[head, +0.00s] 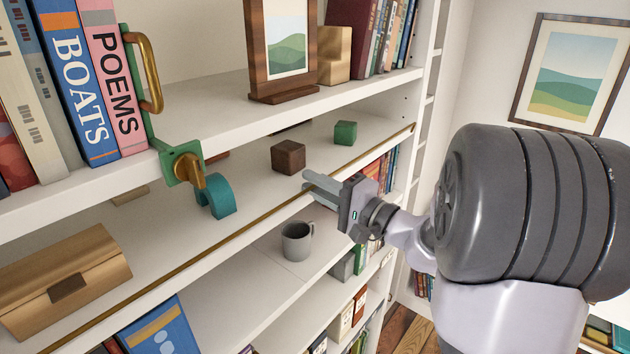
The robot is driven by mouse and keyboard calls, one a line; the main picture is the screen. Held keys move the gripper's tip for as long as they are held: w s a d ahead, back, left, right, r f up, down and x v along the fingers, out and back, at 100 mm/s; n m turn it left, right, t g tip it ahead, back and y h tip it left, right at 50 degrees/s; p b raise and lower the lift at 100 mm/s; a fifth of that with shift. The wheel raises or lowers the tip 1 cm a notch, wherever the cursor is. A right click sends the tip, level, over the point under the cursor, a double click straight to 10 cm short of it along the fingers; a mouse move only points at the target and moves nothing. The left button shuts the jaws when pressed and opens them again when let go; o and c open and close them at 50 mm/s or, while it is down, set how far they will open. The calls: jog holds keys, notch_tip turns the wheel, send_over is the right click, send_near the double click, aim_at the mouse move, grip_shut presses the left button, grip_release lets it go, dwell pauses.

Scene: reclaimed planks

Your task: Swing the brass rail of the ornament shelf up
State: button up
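The brass rail (215,241) is a thin bar running along the front of the middle shelf (250,185), the ornament shelf, from lower left to upper right in the head view. It lies low along the shelf edge. My gripper (307,182) reaches in from the right, its two grey fingers pointing left across the line of the rail. The fingers are apart, with a gap between them where the rail passes. I cannot tell whether either finger touches the rail. The fingers hide a short piece of it.
On the ornament shelf stand a brown cube (288,157), a green cube (345,132), a teal arch (217,196) and a wooden chest (65,278). A green plate with a brass latch (188,168) is on the shelf above. A grey mug (297,241) stands below.

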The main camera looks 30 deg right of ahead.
grip_shut()
jog(key=shift+w+r+g, duration=0.1)
jog(key=shift+r+g, duration=0.05)
jog(key=shift+g, duration=0.15)
jog(key=shift+w+g+h, duration=0.15)
jog(key=shift+g+h, duration=0.15)
jog(key=shift+g, duration=0.2)
grip_release()
jog(key=shift+a, duration=0.1)
